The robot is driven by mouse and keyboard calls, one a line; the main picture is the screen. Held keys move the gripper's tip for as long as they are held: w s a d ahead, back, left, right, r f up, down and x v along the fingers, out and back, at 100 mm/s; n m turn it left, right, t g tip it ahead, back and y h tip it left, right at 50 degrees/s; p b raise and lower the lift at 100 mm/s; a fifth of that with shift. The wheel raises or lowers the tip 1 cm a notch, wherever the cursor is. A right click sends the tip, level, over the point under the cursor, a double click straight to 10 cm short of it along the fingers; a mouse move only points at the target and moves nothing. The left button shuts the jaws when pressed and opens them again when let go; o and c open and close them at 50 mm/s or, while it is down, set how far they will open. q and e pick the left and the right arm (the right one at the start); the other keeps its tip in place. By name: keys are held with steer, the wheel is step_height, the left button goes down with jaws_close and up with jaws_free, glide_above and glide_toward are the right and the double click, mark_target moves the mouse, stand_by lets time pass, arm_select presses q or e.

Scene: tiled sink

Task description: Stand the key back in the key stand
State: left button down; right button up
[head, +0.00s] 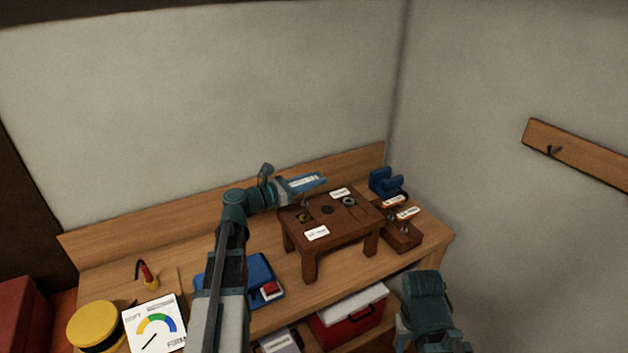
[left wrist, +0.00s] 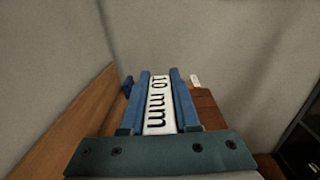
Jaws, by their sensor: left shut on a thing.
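My left gripper (head: 318,180) is shut on a piece with a white label reading "10 mm" (left wrist: 158,100), held between its blue fingers. In the head view the held piece is above the back left of a small dark wooden table (head: 314,241); a gap under it cannot be judged. The rest of the held piece is hidden. A low brown wooden block (head: 403,238), seemingly the key stand, is at the right of the bench. Labelled pieces with red and white tags (head: 408,213) stand at it. My right gripper's fingers do not show.
The small table carries white labels, dark round holes and a grey ring (head: 348,201). A blue holder (head: 385,182) stands behind the block. A blue case, a gauge card (head: 153,324), a yellow round tin (head: 95,326) and a red box (head: 348,319) are nearer. A wall backs the bench.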

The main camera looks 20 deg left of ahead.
arm_select(q)
steer(key=shift+f+b, duration=1.65)
steer(key=c, duration=0.6)
jaws_free()
steer(key=shift+o, duration=0.2)
steer(key=shift+s+a, duration=0.1)
steer(key=v, duration=1.3)
steer(key=shift+s+a, duration=0.2)
